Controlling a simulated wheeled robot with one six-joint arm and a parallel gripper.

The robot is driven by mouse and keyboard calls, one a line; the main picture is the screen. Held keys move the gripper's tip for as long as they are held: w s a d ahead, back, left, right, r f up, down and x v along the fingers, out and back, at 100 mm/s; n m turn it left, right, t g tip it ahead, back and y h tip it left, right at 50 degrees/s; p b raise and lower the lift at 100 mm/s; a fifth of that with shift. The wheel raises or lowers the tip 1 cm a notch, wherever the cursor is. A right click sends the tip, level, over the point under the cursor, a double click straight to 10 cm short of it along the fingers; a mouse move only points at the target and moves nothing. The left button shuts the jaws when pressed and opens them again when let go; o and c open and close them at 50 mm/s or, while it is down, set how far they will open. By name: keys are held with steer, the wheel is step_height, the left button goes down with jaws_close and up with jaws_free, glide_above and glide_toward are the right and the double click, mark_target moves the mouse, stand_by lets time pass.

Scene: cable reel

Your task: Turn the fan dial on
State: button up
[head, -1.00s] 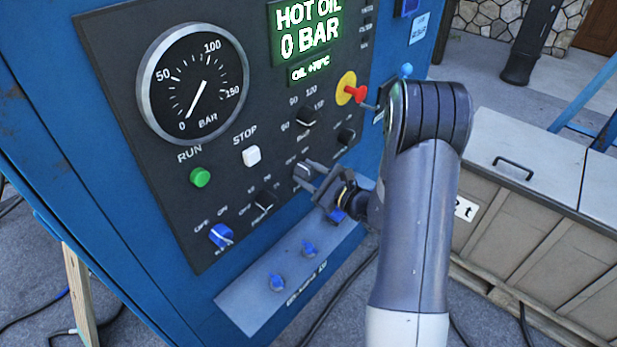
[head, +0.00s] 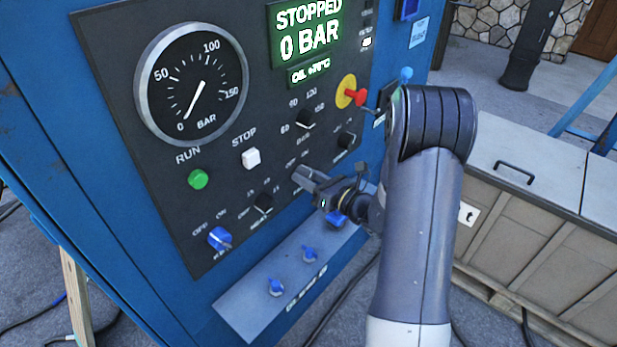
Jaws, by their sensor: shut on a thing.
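The dark control panel (head: 140,178) is on the front of a blue machine. My gripper (head: 305,179) is at the panel's lower right, shut on a small black dial (head: 297,175) under an OFF/ON marking. My fingers hide most of this dial, its pointer and the label below it, so I cannot read its name or exact setting. The fingers look turned, one largely in front of the other. The screen (head: 309,33) above reads "STOPPED 0 BAR".
Near my gripper are a black dial (head: 263,203) to the left, another (head: 305,119) above, and a red handle (head: 356,97) on a yellow disc. A blue dial (head: 219,238), green RUN button (head: 198,179) and white STOP button (head: 250,158) are further left.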

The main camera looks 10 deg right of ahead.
stand_by(0.4)
steer(key=o, duration=1)
steer(key=b+v, duration=0.2)
steer(key=v, duration=0.9)
steer(key=shift+w+a, duration=0.1)
steer(key=p+x, duration=0.2)
steer(key=x, duration=0.9)
